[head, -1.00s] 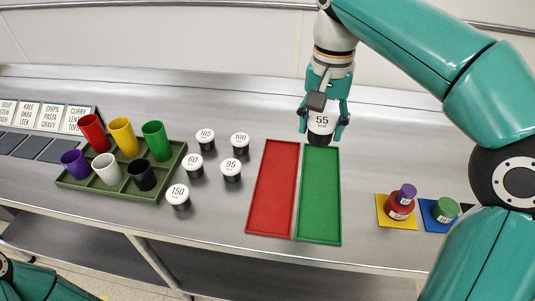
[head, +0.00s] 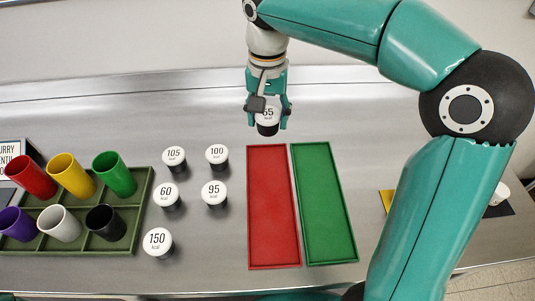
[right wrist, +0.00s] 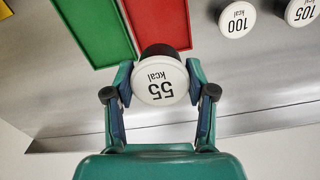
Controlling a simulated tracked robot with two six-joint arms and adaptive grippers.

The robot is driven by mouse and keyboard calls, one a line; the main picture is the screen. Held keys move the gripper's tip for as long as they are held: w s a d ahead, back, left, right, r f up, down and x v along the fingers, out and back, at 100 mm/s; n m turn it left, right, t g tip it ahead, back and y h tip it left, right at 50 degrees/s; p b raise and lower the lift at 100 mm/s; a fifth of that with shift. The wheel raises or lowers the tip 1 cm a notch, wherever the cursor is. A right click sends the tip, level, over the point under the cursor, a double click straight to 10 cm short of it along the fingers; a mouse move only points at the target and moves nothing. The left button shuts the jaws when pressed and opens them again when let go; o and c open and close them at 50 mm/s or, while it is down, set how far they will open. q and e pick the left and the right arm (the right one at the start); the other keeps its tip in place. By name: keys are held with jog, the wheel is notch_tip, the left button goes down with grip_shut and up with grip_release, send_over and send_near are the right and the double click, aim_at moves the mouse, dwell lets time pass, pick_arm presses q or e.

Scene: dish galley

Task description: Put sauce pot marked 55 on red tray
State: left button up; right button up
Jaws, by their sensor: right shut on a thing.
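My right gripper (head: 268,112) is shut on the sauce pot marked 55 (head: 267,115), a black pot with a white lid. It holds the pot just beyond the far end of the red tray (head: 273,208). In the right wrist view the pot (right wrist: 160,80) sits between both fingers (right wrist: 160,92), its lid facing the camera. The red tray also shows in the right wrist view (right wrist: 160,22) and is empty. I cannot tell exactly how high the pot is above the counter. My left gripper is not in view.
An empty green tray (head: 325,205) lies right beside the red one. Several other pots, such as pot 95 (head: 214,194) and pot 100 (head: 217,153), stand left of the red tray. A green rack (head: 146,190) of coloured cups is at the left.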

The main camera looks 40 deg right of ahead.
aim_at(268, 163)
notch_tip(268, 163, down, 12)
jog(key=shift+s+r, duration=0.1)
jog(key=shift+r, duration=0.1)
jog(key=shift+b, duration=0.3)
jog(key=shift+f, duration=0.2)
jog(key=o, duration=1.2)
jog(key=shift+c, duration=0.2)
jog(key=shift+r, duration=0.1)
notch_tip(268, 163, up, 12)
jog(key=shift+a+r+p, duration=0.1)
jog(key=shift+r+p, duration=0.05)
jog(key=shift+p, duration=0.35)
